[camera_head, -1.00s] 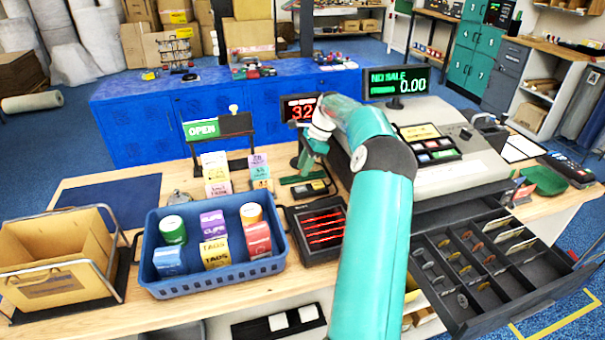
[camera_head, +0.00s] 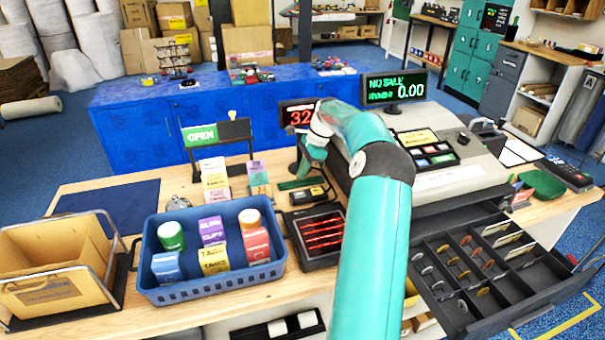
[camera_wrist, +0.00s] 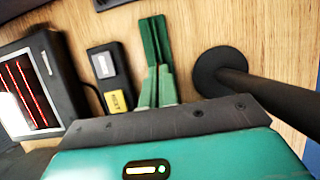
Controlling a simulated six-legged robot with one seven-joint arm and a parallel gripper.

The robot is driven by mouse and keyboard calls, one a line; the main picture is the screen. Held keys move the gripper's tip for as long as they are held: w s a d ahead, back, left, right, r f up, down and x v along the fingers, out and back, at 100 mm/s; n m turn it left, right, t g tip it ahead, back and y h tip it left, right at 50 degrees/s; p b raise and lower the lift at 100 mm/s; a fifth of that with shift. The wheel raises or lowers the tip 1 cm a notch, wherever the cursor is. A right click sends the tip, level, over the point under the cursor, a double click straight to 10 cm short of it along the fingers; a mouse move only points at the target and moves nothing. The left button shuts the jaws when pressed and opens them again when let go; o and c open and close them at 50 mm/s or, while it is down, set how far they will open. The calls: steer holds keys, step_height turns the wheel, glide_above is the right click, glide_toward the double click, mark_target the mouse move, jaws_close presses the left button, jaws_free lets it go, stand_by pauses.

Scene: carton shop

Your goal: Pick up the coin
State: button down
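Several small coins, silver and copper-coloured, stand or lie in the compartments of the open black cash drawer (camera_head: 505,282) at the lower right of the head view. One silver coin (camera_head: 462,306) is near the drawer's front left; a copper coin (camera_head: 482,292) is to its right. I cannot tell which coin is meant. My gripper (camera_head: 308,166) is above the counter, left of the register and well away from the drawer. In the wrist view its light green fingers (camera_wrist: 157,78) are close together with nothing visible between them. No coin shows in that view.
The cash register (camera_head: 445,165) stands right of my arm. A blue basket of small boxes (camera_head: 215,292), a black tray with red strips (camera_head: 291,240) and a black display post (camera_wrist: 255,85) are near my gripper. A dark green object (camera_wrist: 154,35) lies beyond the fingertips.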

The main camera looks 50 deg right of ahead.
steer(key=shift+r, duration=8.8)
steer(key=shift+s+a, duration=0.1)
